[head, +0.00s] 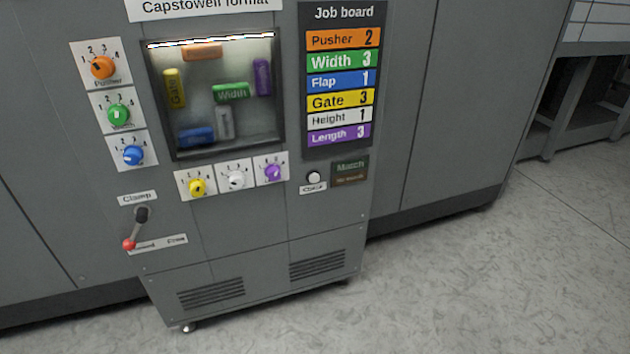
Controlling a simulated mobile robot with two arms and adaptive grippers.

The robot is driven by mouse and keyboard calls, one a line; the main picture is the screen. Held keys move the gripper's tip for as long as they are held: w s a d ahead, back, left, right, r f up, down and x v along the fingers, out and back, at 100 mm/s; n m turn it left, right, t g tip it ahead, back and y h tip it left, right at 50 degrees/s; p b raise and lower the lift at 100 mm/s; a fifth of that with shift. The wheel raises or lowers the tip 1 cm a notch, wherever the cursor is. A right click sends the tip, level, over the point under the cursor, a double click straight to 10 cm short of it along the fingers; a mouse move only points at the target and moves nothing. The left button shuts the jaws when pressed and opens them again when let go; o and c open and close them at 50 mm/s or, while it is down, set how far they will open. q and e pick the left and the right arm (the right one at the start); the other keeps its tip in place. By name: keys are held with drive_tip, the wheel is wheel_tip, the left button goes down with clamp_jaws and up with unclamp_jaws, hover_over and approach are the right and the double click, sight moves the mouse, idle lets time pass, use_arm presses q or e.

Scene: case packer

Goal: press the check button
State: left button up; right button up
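The check button (314,177) is a small round white knob in a dark ring on the lower right of the grey machine's front. A small white label (313,189) sits just under it; its text is blurred. A dark match display (350,171) is right beside the button, with a "Match" line and a dim second line too small to read surely. Nothing touches or covers the button. Neither of my grippers shows in the head view.
The machine front carries a job board (342,80), a lit window (213,95) with coloured blocks, and orange (102,67), green (117,114), blue (133,155), yellow (197,187), white (236,179) and purple (273,172) dials. A red-tipped clamp lever (135,230) sticks out lower left. The floor (470,270) is clear.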

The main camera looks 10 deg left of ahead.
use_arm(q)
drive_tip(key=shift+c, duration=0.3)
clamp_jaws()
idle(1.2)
